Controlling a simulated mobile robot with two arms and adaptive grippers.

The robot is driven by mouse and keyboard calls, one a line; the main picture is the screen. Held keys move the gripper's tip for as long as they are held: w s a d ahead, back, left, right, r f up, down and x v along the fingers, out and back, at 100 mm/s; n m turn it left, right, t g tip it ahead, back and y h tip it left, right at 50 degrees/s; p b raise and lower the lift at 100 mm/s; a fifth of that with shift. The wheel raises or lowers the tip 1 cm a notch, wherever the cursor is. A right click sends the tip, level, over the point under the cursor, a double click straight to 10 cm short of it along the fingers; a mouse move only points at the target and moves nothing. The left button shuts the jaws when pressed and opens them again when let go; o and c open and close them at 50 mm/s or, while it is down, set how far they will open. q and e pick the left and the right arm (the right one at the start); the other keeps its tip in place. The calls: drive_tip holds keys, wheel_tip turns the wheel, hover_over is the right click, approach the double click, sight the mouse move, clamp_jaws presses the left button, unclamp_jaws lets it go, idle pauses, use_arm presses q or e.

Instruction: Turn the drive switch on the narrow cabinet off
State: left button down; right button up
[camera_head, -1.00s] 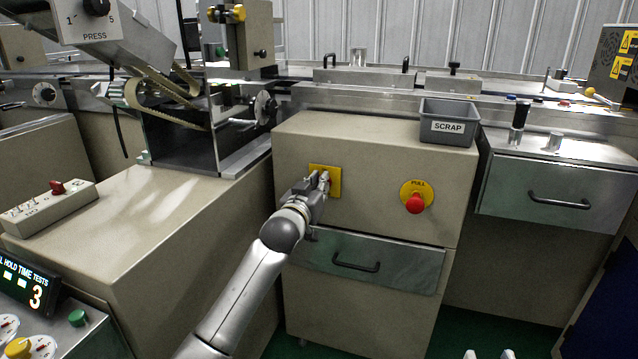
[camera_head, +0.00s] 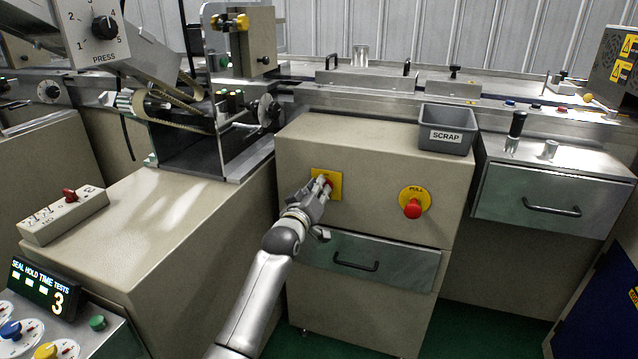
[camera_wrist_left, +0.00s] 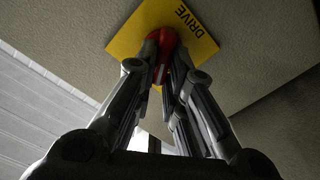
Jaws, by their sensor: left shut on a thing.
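The drive switch is a red knob (camera_wrist_left: 163,42) on a yellow plate marked DRIVE (camera_wrist_left: 196,24), seen in the left wrist view. In the head view the yellow plate (camera_head: 336,192) is on the upper left of the narrow cabinet's front (camera_head: 370,172). My left gripper (camera_head: 325,184) is at this plate and hides most of the knob there. In the left wrist view its two fingers (camera_wrist_left: 168,65) are closed on the knob from both sides. The knob's exact angle is hard to read. My right gripper is not in view.
A red pull button (camera_head: 412,209) on a yellow disc sticks out to the right on the same front. A drawer with a black handle (camera_head: 356,266) is below. A grey SCRAP bin (camera_head: 446,127) stands on top. A wide cabinet (camera_head: 130,240) is at the left.

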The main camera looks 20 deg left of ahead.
use_arm(q)
drive_tip(key=shift+a+f+n+p, duration=0.15)
drive_tip(key=shift+n+p, duration=0.7)
drive_tip(key=shift+n, duration=1)
drive_tip(key=shift+a+f+n+p, duration=0.15)
drive_tip(key=shift+n+p, duration=0.75)
drive_tip(key=shift+n, duration=1)
drive_tip(key=shift+f+n+p, duration=0.2)
drive_tip(key=shift+n+p, duration=0.65)
drive_tip(key=shift+n, duration=1)
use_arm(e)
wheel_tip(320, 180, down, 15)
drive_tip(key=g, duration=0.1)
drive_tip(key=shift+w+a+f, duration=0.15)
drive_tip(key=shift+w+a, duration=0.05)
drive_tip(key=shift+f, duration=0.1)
use_arm(q)
drive_tip(key=c, duration=1.5)
unclamp_jaws()
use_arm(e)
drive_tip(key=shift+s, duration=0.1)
use_arm(q)
drive_tip(key=s, duration=1.2)
drive_tip(key=shift+a, duration=0.2)
